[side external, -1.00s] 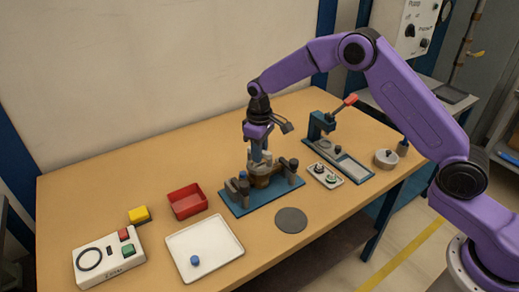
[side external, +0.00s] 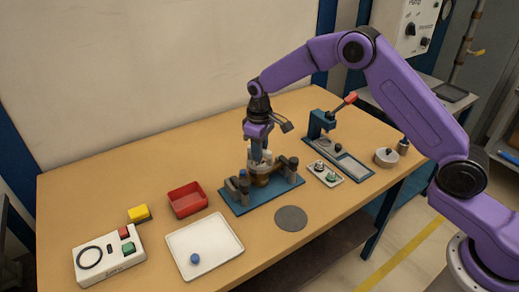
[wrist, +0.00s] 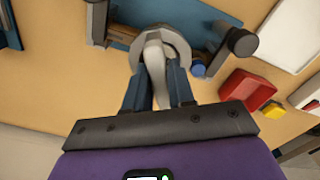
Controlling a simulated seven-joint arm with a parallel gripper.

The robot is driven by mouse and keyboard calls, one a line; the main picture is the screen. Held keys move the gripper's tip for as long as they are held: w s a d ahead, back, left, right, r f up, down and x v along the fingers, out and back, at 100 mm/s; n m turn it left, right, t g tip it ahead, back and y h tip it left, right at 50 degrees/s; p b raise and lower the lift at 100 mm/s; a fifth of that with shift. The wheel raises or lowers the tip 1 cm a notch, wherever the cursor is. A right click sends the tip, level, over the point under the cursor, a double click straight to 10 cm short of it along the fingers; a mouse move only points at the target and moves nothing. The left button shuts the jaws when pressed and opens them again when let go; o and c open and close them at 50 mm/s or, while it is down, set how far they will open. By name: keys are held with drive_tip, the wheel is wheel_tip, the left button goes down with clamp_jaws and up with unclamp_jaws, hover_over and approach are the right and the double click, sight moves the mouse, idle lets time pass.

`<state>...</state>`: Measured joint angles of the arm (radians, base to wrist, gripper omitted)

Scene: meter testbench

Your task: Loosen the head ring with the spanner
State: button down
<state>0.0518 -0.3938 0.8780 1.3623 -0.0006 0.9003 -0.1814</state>
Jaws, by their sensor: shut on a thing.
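My gripper (side external: 259,153) points down over the clamped meter (side external: 261,178) in the blue holding stand (side external: 232,207). In the wrist view its two blue-grey fingers (wrist: 155,82) are shut on a pale grey curved piece that looks like the spanner (wrist: 154,55). The light grey head ring (wrist: 178,41) lies right at the fingertips, around the top of the meter. The spanner's far end overlaps the ring; I cannot tell whether it is hooked into it. The fingers and spanner hide part of the ring.
A red bin (side external: 187,200), a white tray (side external: 188,250) with a blue knob, a yellow block (side external: 139,213) and a button box (side external: 108,255) stand to the left. A dark round pad (side external: 291,219) lies in front. A small parts tray (side external: 325,174) and a press (side external: 322,125) are at the right.

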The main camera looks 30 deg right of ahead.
drive_tip(key=shift+f, duration=0.7)
idle(1.2)
drive_tip(key=shift+r, duration=0.1)
